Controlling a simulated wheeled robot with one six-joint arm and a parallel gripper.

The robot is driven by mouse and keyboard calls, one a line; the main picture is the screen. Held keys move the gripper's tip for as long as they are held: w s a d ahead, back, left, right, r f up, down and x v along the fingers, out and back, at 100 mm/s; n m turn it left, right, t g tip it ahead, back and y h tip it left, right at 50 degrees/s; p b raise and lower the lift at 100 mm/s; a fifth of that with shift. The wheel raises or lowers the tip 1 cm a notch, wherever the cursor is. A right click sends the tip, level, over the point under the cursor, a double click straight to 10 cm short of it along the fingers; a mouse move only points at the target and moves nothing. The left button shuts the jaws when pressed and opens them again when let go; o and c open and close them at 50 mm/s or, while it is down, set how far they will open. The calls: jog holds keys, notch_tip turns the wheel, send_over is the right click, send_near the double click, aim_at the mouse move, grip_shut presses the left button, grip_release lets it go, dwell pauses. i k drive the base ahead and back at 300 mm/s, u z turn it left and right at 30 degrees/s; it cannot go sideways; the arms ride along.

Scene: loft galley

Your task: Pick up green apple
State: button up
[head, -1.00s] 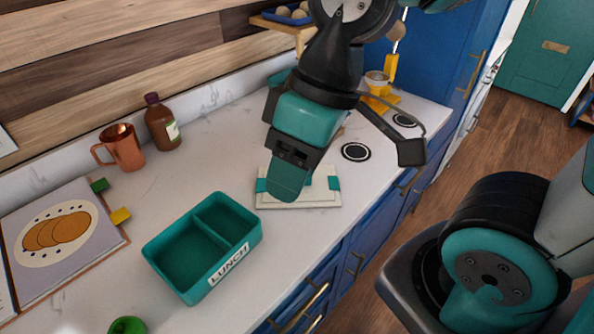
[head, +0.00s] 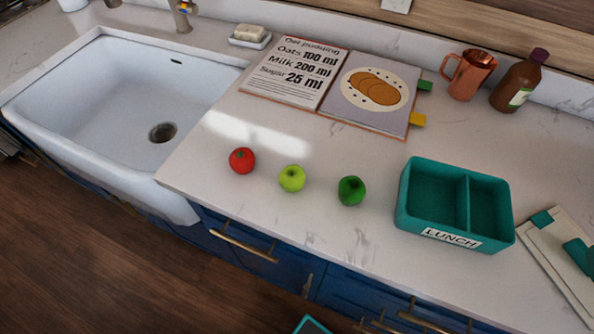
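A light green apple (head: 292,179) stands on the white counter near its front edge, in the middle of a row of three. A red, round tomato-like item (head: 242,160) is to its left. A darker green, slightly lobed item (head: 351,191), perhaps a pepper, is to its right. Gaps separate all three.
A teal lunch box (head: 434,164) with two empty compartments stands right of the row. Behind are an open recipe book (head: 338,82), a copper mug (head: 468,74) and a brown bottle (head: 518,82). The white sink (head: 110,90) is left. The pale board (head: 560,262) lies far right.

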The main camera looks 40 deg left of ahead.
aim_at(291, 178)
jog(key=u, duration=1.4)
jog(key=k, duration=1.15)
jog(key=u, duration=0.9)
jog(key=i, duration=0.65)
jog(key=z, duration=0.5)
jog(key=i, duration=0.7)
jog(key=z, duration=0.75)
